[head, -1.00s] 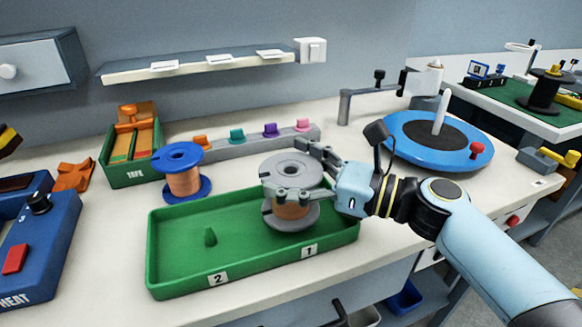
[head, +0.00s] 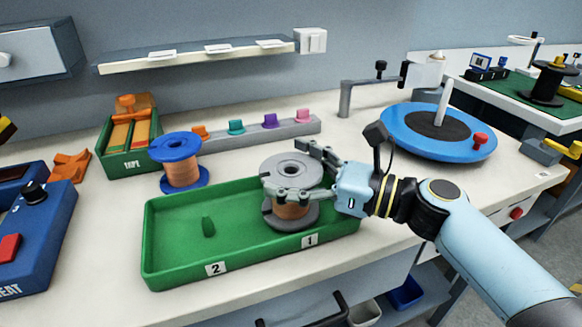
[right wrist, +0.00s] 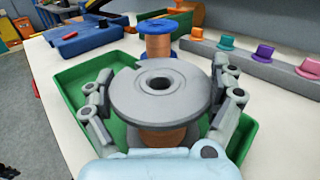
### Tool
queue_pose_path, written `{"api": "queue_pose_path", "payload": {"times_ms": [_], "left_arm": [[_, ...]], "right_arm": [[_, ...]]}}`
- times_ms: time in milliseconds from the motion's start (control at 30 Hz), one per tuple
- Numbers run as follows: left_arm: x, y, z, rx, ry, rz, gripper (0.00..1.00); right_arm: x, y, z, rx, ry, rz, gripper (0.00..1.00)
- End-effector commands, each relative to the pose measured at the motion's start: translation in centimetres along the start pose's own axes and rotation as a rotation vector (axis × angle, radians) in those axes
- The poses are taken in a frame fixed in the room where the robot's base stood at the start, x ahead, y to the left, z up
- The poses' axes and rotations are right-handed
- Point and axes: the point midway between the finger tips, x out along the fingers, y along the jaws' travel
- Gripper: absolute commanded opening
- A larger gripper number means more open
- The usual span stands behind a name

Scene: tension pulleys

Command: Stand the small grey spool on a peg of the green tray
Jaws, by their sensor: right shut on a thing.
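The small grey spool (head: 290,212), wound with copper wire, stands upright at the right end of the green tray (head: 175,275), by the label 1. My right gripper (head: 297,176) is shut on it, with fingers on both sides under its top flange; in the right wrist view the spool (right wrist: 160,92) sits between the fingers (right wrist: 162,100). The lower flange is at or just above the tray floor; I cannot tell which. Any peg under the spool is hidden. My left gripper is not in view.
A blue spool (head: 182,173) stands just behind the tray. A blue turntable (head: 468,150) is at the right, a blue heater box (head: 35,240) at the left.

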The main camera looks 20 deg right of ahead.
Motion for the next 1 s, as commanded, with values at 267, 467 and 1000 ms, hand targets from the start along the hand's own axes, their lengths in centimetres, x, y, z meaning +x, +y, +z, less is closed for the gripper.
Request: {"api": "queue_pose_path", "payload": {"times_ms": [267,467,1000], "left_arm": [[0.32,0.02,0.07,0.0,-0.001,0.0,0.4],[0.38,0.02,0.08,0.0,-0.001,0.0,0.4],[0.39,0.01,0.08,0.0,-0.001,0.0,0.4]], "right_arm": [[0.04,-0.01,-0.29,-0.001,-0.002,0.0,0.33],[0.01,0.01,-0.46,0.0,-0.001,0.0,0.33],[-0.03,0.02,-0.62,0.001,0.002,0.0,1.0]]}}
